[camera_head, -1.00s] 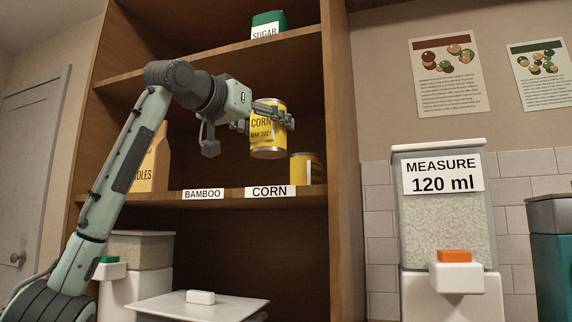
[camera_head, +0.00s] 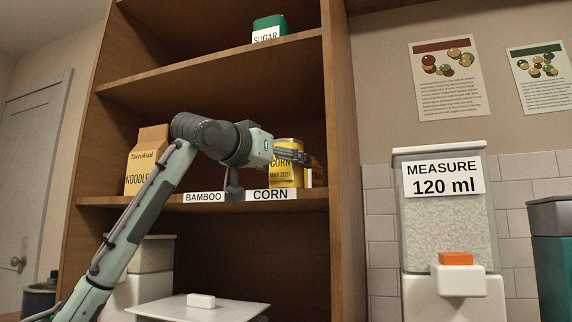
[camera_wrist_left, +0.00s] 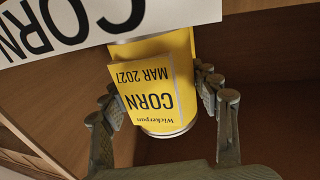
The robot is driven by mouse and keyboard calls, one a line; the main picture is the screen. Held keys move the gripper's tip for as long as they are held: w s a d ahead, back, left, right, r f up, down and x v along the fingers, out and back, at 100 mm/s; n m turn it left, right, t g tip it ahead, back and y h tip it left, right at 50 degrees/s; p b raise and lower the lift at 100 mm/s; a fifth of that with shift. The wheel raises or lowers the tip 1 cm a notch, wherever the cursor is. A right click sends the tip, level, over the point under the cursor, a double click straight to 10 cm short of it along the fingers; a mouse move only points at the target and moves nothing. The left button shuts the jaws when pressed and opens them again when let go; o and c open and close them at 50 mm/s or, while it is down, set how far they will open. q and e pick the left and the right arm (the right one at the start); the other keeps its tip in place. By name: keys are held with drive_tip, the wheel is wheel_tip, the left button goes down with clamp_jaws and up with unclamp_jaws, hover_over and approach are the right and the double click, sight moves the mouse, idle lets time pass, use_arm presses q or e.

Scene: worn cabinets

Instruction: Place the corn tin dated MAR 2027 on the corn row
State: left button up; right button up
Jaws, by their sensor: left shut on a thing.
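The yellow corn tin marked MAR 2027 (camera_head: 283,174) stands upright at the shelf above the CORN label (camera_head: 270,195). It also shows in the left wrist view (camera_wrist_left: 160,95), upside down in the picture, close to the CORN label (camera_wrist_left: 70,25). My left gripper (camera_head: 290,157) is shut on this tin, with a finger on either side of it. I cannot tell whether the tin's base touches the shelf board. Another yellow tin (camera_head: 307,176) stands just right of it, mostly hidden. My right gripper is in neither view.
A green sugar container (camera_head: 268,29) is on the shelf above. The cabinet's side wall (camera_head: 342,160) stands close on the right.

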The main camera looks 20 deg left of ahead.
use_arm(q)
drive_tip(key=o, duration=1.1)
drive_tip(key=shift+f, duration=0.15)
drive_tip(key=o, duration=0.5)
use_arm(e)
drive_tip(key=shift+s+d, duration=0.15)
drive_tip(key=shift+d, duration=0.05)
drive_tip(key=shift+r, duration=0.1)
use_arm(q)
drive_tip(key=shift+s, duration=0.25)
drive_tip(key=b+v, duration=0.1)
drive_tip(key=v, duration=1)
drive_tip(key=shift+s+a+b, duration=0.15)
drive_tip(key=shift+s+b, duration=0.1)
drive_tip(key=shift+b, duration=0.05)
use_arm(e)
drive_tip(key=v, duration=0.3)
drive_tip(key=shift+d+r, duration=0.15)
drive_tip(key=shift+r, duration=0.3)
